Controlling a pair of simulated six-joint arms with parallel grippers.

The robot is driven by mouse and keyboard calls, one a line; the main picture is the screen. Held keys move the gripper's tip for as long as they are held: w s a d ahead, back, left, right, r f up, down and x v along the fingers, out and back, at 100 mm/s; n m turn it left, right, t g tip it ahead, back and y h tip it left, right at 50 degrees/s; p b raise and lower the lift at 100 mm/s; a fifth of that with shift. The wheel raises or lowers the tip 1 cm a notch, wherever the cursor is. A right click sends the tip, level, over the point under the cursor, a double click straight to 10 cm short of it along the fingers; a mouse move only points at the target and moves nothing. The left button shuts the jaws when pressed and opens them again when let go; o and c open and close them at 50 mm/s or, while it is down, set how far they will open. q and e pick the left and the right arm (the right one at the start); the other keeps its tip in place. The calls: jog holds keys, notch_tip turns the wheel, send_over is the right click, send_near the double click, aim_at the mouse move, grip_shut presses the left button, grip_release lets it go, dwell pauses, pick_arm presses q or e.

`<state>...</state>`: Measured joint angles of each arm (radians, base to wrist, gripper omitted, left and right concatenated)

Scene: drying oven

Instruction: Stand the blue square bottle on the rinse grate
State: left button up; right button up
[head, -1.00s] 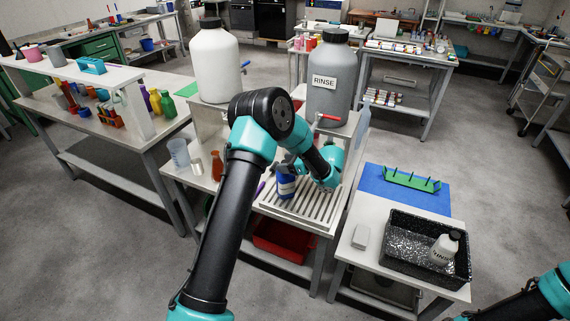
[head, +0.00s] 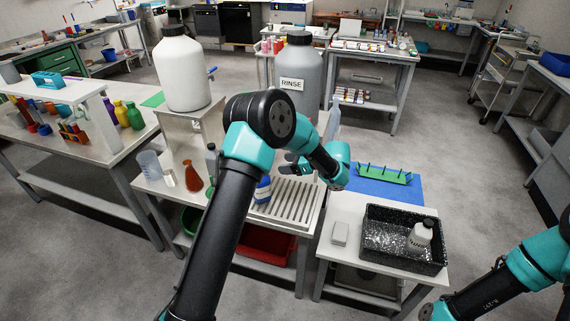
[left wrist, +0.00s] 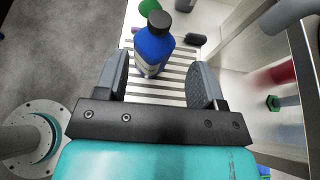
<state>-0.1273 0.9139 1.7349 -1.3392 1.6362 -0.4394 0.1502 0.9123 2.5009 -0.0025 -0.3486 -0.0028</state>
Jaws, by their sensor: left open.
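The blue square bottle (head: 263,190) with a dark cap stands upright at the left part of the slatted rinse grate (head: 297,203). In the left wrist view the bottle (left wrist: 153,52) stands on the grate slats (left wrist: 172,88), ahead of and between the finger lines. My left gripper (head: 286,166) is open, to the right of and above the bottle in the head view. In the left wrist view its two fingers (left wrist: 160,72) are wide apart, with a clear gap to the right of the bottle. My right arm shows at the lower right, its gripper out of view.
A grey RINSE carboy (head: 299,80) and a white carboy (head: 182,75) stand behind on raised shelves. A beaker (head: 149,165) and a brown bottle (head: 192,177) are left of the grate. A black speckled tray (head: 376,251) holds a small bottle (head: 420,236).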

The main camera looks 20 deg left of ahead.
dwell(0.4)
pick_arm(q)
jog(key=s+d+f+n+g+h, duration=0.35)
jog(key=s+f+h, duration=0.75)
jog(key=s+f, duration=0.75)
jog(key=s+d+f+n+t+h, duration=0.2)
jog(key=s+f+n+t+h, duration=0.1)
jog(key=s+n, duration=0.3)
jog(key=s+d+f+n+t+h, duration=0.2)
jog(key=s+n, duration=0.4)
jog(key=n, duration=0.3)
jog(key=shift+s+f+t+h, duration=0.3)
jog(key=shift+f+t+h, duration=0.15)
jog(key=shift+f+h, duration=0.25)
